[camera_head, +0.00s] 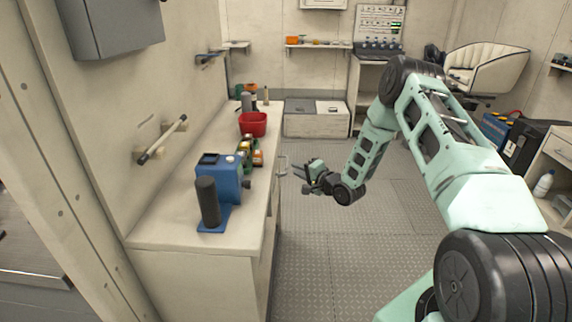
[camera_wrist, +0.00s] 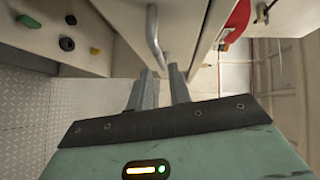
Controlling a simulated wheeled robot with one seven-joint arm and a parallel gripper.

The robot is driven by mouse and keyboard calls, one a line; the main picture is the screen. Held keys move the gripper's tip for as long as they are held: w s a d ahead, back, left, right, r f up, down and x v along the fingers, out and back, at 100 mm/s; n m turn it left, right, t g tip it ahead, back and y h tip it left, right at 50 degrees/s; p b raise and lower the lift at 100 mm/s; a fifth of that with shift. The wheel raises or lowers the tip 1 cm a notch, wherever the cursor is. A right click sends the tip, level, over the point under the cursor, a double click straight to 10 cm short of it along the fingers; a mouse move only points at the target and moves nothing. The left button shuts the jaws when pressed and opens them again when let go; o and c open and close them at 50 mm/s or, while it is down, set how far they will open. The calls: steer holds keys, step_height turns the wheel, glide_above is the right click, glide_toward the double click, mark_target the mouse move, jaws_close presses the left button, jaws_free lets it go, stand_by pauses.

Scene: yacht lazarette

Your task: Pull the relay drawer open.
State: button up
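A pale metal bar handle (camera_head: 283,165) stands out from the aisle side of the long counter, and it also shows in the wrist view (camera_wrist: 153,35). The cream front (camera_wrist: 182,25) behind it appears to be the relay drawer; no label is readable, and I cannot tell whether it stands out from the counter. My gripper (camera_head: 299,174) is in the aisle just right of the handle. In the wrist view its two grey fingers (camera_wrist: 160,75) are apart, with the handle's near end at the gap between the tips. I cannot tell whether they touch it.
The counter top (camera_head: 165,219) carries a blue device (camera_head: 221,178), a red bin (camera_head: 252,124) and several small items. The patterned floor (camera_head: 335,245) beside the counter is clear. A low white cabinet (camera_head: 315,124) stands at the back. Coloured knobs sit on a panel (camera_wrist: 60,20) at left in the wrist view.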

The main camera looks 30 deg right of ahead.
mark_target(287, 163)
steer(key=x, duration=0.6)
steer(key=shift+w+a, duration=0.1)
steer(key=shift+w, duration=0.25)
steer(key=shift+f, duration=0.1)
jaws_close()
